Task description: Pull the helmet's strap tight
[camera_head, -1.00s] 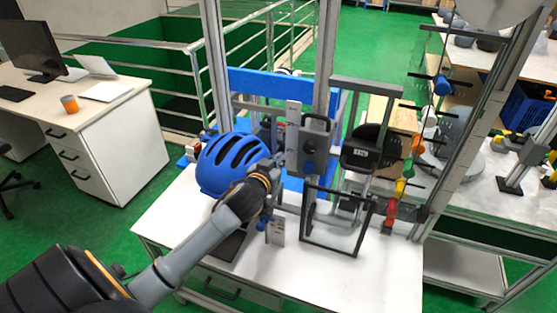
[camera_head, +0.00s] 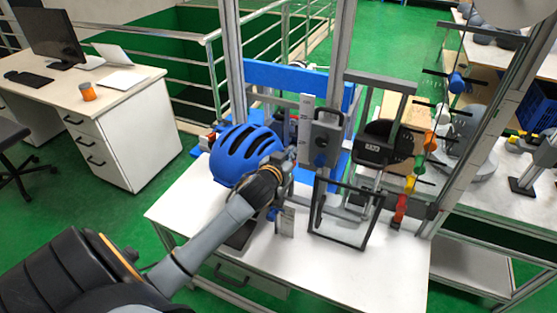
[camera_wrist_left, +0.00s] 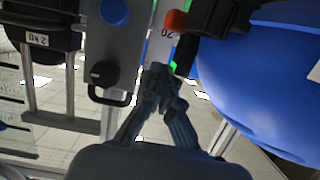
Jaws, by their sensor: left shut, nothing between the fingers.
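The blue helmet (camera_head: 240,150) with dark vent slots sits at the tower's left side, above the white table. In the left wrist view, its smooth blue shell (camera_wrist_left: 255,85) fills the right side, with a black part at its upper edge. I cannot make out the strap clearly in either view. My left gripper (camera_head: 290,157) is just right of the helmet, partly hidden by its own wrist. In the left wrist view, its fingertips (camera_wrist_left: 158,78) are together and empty, left of the shell. My right gripper is not in view.
A grey plate with a handle (camera_head: 325,137) stands just right of the gripper. A black frame (camera_head: 345,242) and a black 2 kg weight (camera_wrist_left: 48,38) are close by. A white ruler strip (camera_head: 305,115) stands upright behind. The table's front (camera_head: 330,275) is clear.

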